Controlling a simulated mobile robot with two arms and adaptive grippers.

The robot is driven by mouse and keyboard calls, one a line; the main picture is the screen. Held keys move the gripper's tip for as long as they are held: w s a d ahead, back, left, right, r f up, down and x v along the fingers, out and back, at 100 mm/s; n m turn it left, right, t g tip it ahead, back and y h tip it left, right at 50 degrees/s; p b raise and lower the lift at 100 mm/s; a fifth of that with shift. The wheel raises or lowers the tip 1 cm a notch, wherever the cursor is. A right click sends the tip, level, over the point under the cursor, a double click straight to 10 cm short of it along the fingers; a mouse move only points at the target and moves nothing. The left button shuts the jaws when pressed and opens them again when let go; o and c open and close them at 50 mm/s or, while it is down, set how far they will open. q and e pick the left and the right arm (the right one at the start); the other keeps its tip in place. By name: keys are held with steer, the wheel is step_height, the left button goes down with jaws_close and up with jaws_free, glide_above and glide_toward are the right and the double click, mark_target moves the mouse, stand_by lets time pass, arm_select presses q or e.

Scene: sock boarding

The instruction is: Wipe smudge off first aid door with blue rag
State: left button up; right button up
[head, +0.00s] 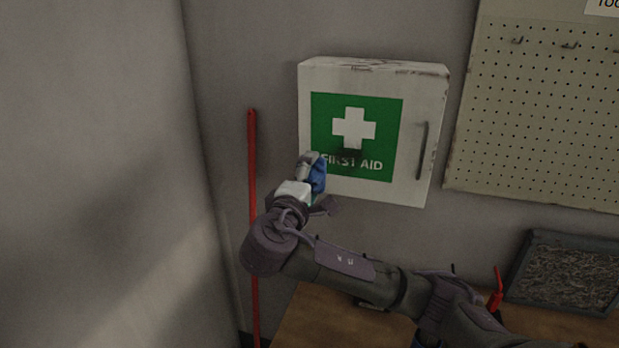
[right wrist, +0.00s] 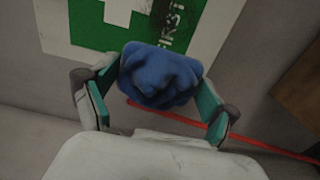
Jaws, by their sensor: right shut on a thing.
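The first aid cabinet (head: 423,100) hangs on the wall, its white door carrying a green panel with a white cross and lettering. A dark smudge (head: 349,157) lies on the panel just below the cross; part of it also shows in the right wrist view (right wrist: 187,14). My right gripper (head: 314,170) is shut on the bunched blue rag (right wrist: 160,75), which sits between its two fingers. The rag shows in the head view (head: 318,176) at the lower left of the door, left of the smudge. Whether it touches the door is unclear. My left gripper is out of view.
A red pole (head: 252,150) stands against the wall left of the cabinet. A pegboard (head: 540,110) hangs to the right. Below are a wooden bench (head: 315,325) and a dark-framed tray (head: 565,270). A door handle (head: 422,150) sticks out at the door's right side.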

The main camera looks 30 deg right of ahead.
steer(key=shift+b+x, duration=0.75)
steer(key=shift+x, duration=2.15)
steer(key=shift+x, duration=1)
